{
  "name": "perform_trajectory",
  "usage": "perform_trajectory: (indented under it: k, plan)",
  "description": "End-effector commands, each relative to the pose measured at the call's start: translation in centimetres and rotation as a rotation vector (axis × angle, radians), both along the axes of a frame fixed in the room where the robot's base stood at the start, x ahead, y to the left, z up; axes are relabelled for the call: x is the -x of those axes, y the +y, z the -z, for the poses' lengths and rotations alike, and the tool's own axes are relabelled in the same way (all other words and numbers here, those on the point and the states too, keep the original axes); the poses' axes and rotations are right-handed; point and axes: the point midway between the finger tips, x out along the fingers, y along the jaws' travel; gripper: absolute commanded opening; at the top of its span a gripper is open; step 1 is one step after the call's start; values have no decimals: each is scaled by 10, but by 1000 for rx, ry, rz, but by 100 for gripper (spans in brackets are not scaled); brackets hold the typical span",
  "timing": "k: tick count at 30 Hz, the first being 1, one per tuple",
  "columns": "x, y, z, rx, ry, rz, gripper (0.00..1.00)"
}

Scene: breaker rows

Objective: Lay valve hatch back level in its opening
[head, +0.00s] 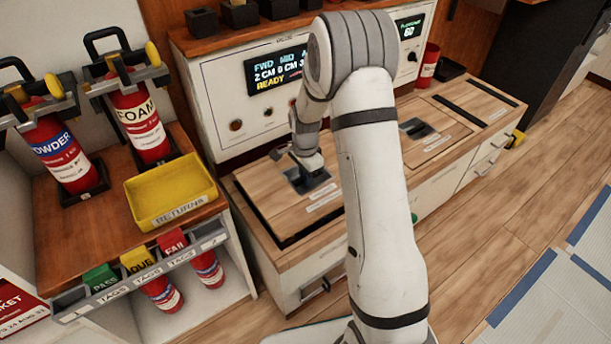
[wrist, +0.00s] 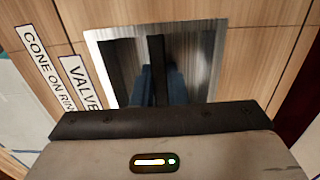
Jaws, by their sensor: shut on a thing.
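The valve hatch (head: 271,200) is a wood-grain panel on the left part of the low bench top. Dark gaps show along its left and front edges, so it looks tilted or not flush; the arm hides its right side. My gripper (head: 306,178) is over the recessed metal handle cup in the panel. In the wrist view, blue fingers (wrist: 160,84) close on a dark bar (wrist: 156,60) across the cup (wrist: 207,62). A label starting "VALVE" (wrist: 78,84) lies beside the cup, and the rest of its text is hidden.
A control panel (head: 225,90) with a lit display stands behind the bench. A second hatch (head: 440,135) with a similar handle lies to the right. A yellow tray (head: 165,222) and fire extinguishers (head: 140,125) are at left. Open floor lies at right.

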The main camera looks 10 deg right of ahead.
Motion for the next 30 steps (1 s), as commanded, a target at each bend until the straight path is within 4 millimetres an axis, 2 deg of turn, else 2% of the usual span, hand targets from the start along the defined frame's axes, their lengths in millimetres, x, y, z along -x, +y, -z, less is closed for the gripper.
perform_trajectory:
  k: [30]
  plan:
    - [-1, -1, 26, 0, -3, 1, 0]
